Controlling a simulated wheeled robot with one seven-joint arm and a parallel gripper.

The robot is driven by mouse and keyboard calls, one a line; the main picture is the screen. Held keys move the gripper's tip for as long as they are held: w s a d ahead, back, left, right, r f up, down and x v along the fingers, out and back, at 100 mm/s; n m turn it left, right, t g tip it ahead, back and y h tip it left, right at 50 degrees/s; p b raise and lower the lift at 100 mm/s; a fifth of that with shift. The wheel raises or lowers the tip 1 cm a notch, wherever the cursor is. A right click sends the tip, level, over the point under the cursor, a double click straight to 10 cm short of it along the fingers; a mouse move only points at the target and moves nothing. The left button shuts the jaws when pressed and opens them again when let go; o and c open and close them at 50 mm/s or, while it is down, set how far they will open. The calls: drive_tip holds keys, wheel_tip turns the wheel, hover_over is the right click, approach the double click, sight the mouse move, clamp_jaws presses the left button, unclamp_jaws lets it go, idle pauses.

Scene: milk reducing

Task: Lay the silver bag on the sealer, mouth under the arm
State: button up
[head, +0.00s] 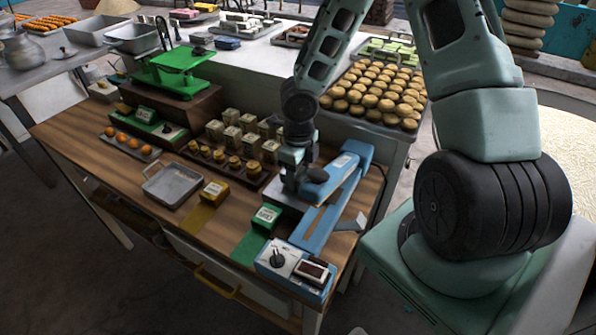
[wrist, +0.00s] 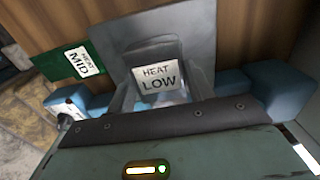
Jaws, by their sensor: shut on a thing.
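The silver bag (wrist: 178,96), with a "HEAT LOW" label, is in my gripper in the wrist view. My gripper (head: 289,188) is shut on it, low over the left side of the blue sealer (head: 318,218). Blue sealer parts (wrist: 268,92) show on both sides of the gripper. I cannot tell whether the bag touches the plate or whether its mouth is under the sealer's arm.
The sealer's control box (head: 293,271) stands at the table's front edge. A green "HEAT MID" block (head: 265,216) and a yellow block (head: 214,191) stand to the left. Buns (head: 375,96) fill a tray behind.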

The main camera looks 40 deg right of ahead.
drive_tip(key=shift+f+b, duration=0.3)
drive_tip(key=shift+f, duration=0.2)
idle(0.4)
drive_tip(key=o, duration=1.1)
drive_tip(key=shift+r, duration=0.1)
wheel_tip(320, 180, up, 17)
drive_tip(key=p, duration=0.4)
drive_tip(key=shift+r+p, duration=0.15)
drive_tip(key=shift+p, duration=0.15)
